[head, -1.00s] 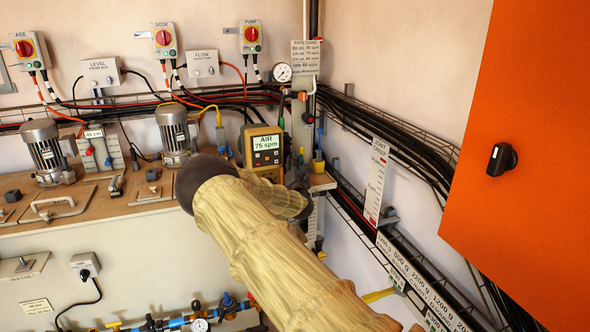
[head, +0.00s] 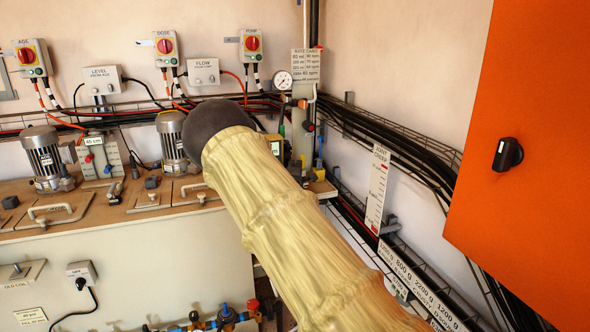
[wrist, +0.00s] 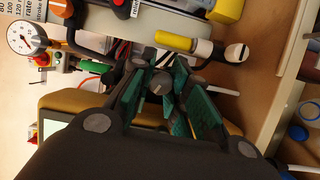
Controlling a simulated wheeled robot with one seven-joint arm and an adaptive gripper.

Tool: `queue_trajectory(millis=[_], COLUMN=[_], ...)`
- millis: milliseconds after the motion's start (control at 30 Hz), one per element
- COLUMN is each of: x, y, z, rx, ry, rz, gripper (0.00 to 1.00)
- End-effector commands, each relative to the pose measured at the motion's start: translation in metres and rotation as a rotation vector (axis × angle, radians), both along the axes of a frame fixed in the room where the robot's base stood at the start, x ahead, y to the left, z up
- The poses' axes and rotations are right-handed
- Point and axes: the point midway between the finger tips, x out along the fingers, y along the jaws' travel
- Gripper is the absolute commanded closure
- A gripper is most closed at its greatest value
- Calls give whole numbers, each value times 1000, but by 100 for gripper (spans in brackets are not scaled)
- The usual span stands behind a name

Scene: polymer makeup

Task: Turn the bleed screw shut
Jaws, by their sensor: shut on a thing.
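My gripper (wrist: 163,76) shows in the wrist view, with its green-padded fingers drawn together. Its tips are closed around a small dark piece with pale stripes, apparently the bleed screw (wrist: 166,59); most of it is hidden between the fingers. In the head view my sleeved arm hides the gripper and the screw.
The yellow controller (head: 276,146) is mostly behind my arm in the head view. A pressure gauge (head: 282,80) is beside the rate card (head: 306,66).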

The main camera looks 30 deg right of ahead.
Motion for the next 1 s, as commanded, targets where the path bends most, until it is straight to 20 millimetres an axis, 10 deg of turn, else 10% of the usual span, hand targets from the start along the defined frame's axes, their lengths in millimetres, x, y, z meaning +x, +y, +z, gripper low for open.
queue_trajectory(millis=[1000], x=[-2], y=[-3], z=[1], rx=[898], ry=[-216], rz=[-4], gripper=[100])
